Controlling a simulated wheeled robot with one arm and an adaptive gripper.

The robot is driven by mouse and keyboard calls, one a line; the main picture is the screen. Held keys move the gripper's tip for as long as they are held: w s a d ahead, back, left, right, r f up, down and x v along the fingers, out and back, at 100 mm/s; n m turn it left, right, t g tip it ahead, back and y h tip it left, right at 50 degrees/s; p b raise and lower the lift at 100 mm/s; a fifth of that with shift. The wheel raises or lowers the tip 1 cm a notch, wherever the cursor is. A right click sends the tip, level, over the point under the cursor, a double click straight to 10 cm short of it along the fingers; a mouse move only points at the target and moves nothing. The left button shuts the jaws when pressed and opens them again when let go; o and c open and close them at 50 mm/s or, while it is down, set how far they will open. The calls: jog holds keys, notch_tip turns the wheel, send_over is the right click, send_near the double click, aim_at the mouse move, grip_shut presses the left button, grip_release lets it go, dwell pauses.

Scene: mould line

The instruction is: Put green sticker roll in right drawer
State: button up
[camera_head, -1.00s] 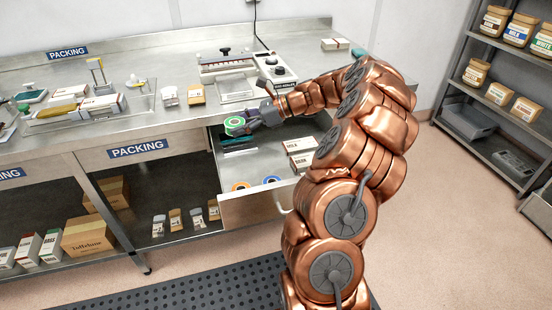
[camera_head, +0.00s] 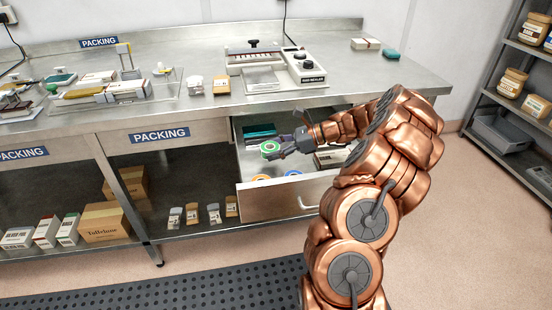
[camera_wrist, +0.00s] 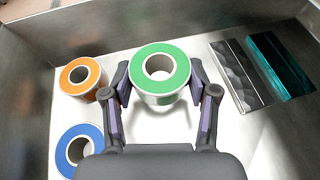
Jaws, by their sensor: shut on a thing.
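The green sticker roll (camera_head: 270,150) is held in my gripper (camera_head: 284,146) over the open right drawer (camera_head: 280,204) under the bench. In the wrist view my gripper (camera_wrist: 160,92) is shut on the green roll (camera_wrist: 160,62), one finger at each side. The roll is upright with its hole facing the camera. Whether the roll touches the floor I cannot tell.
In the drawer, an orange roll (camera_wrist: 78,77) and a blue roll (camera_wrist: 72,150) lie left in the wrist view. A grey pack (camera_wrist: 240,72) and a teal pack (camera_wrist: 282,66) lie right. A bag sealer (camera_head: 270,68) stands on the bench above.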

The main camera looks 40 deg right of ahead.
aim_at(275, 164)
jog(key=shift+f, duration=1.9)
jog(key=shift+f, duration=0.1)
jog(key=o, duration=1.1)
jog(key=v, duration=1.2)
jog(key=shift+r, duration=0.25)
